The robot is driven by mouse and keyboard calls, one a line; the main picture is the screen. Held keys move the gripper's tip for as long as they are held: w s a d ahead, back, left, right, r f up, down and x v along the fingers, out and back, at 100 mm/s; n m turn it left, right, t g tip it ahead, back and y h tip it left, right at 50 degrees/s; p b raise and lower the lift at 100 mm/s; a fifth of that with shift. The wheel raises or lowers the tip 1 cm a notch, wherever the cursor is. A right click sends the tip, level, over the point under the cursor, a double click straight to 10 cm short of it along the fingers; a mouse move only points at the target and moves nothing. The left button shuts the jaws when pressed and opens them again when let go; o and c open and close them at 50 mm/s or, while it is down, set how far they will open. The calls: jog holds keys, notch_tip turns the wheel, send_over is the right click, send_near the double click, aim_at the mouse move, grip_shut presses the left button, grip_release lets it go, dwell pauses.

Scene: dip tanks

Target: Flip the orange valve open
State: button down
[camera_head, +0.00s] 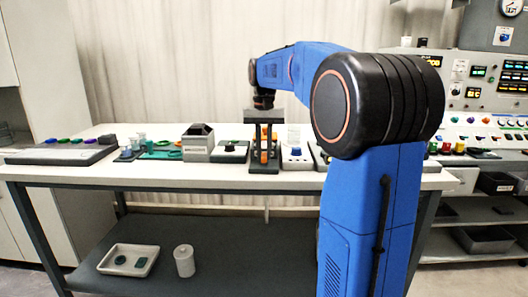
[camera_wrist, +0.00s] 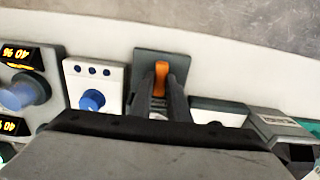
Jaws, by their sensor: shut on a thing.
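The orange valve (camera_wrist: 161,76) stands on a dark grey base plate (camera_wrist: 150,62) in the wrist view. Its orange handle shows between the two dark fingers of my gripper (camera_wrist: 161,92), which are shut on it. In the head view my gripper (camera_head: 263,122) reaches straight down over the valve's dark stand, and orange parts of the valve (camera_head: 264,156) show below it. The lower part of the valve is hidden behind the fingers in the wrist view.
A white box with a blue knob (camera_wrist: 92,100) stands close on the left in the wrist view. In the head view a grey bin (camera_head: 198,148) and a panel with a dark knob (camera_head: 230,151) stand left of the valve. A panel with coloured buttons (camera_head: 62,150) lies at the far left.

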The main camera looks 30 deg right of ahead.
aim_at(264, 155)
jog(key=c, duration=1.7)
grip_release()
notch_tip(264, 155, up, 17)
jog(key=shift+r, duration=0.2)
jog(key=s+a+f+n+t, duration=0.1)
jog(key=s+a+f, duration=0.4)
jog(key=s+f, duration=0.5)
jog(key=s+a+f+n+t, duration=0.2)
jog(key=s+a+f, duration=0.4)
jog(key=s+f, duration=0.4)
jog(key=s+a+f+n+t, duration=0.1)
jog(key=s+a+f+n, duration=0.2)
jog(key=s+f, duration=0.7)
jog(key=shift+s+a+f+n+t, duration=0.15)
jog(key=shift+a+f, duration=0.25)
jog(key=shift+f, duration=0.35)
jog(key=shift+s+a+f+n+t, duration=0.1)
jog(key=shift+a+f, duration=0.3)
jog(key=shift+f, duration=0.3)
jog(key=shift+s+a+f+n+t, duration=0.15)
jog(key=shift+a+f, duration=0.25)
jog(key=shift+f, duration=0.35)
